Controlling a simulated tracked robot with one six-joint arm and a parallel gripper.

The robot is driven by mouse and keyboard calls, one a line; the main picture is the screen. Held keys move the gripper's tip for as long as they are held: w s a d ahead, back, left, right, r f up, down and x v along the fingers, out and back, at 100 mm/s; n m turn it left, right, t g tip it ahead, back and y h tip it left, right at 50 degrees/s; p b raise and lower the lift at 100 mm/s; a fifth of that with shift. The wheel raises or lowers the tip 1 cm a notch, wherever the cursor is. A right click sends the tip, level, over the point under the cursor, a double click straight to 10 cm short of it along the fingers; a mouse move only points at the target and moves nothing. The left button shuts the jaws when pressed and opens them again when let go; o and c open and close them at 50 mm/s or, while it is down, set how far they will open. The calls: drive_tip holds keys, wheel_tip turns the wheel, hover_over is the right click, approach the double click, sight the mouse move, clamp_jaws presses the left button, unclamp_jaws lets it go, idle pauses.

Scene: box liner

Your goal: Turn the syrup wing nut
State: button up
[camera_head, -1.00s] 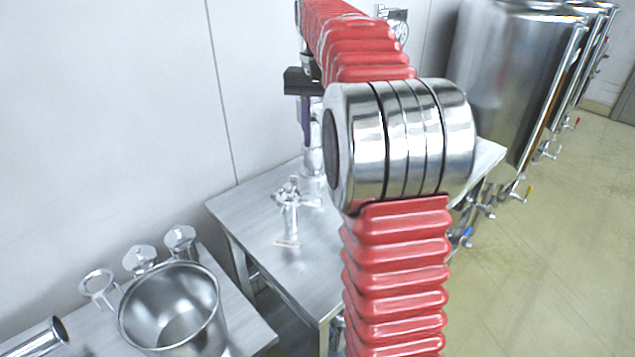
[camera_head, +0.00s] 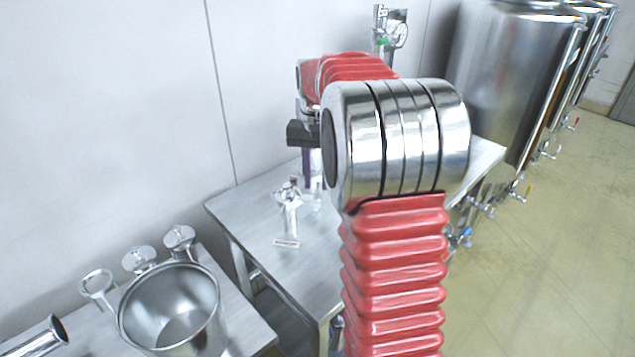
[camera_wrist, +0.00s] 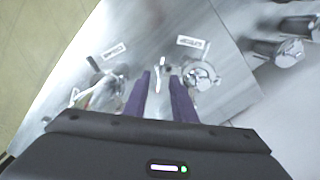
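A metal fitting with winged handles (camera_head: 289,197) stands on the steel table, with a white label (camera_head: 287,243) in front of it. In the wrist view two fittings show, one at the right (camera_wrist: 201,75) and one at the left (camera_wrist: 98,92), each with a label beside it. The label text is too small to read surely, so I cannot tell which is syrup. My gripper (camera_wrist: 161,76) is open, its two purple fingers apart above the table between the fittings, nearer the right one. No grasped object shows. In the head view my arm partly hides the gripper (camera_head: 313,182) and the second fitting.
A steel pot (camera_head: 170,310) and several metal parts stand on a nearer, lower table at the left. The wall is close behind the steel table (camera_head: 250,205). Large steel tanks (camera_head: 510,70) stand at the right, and a metal device (camera_head: 390,35) stands farther back.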

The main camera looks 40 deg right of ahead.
drive_tip(key=shift+f, duration=0.8)
drive_tip(key=shift+c, duration=0.2)
clamp_jaws()
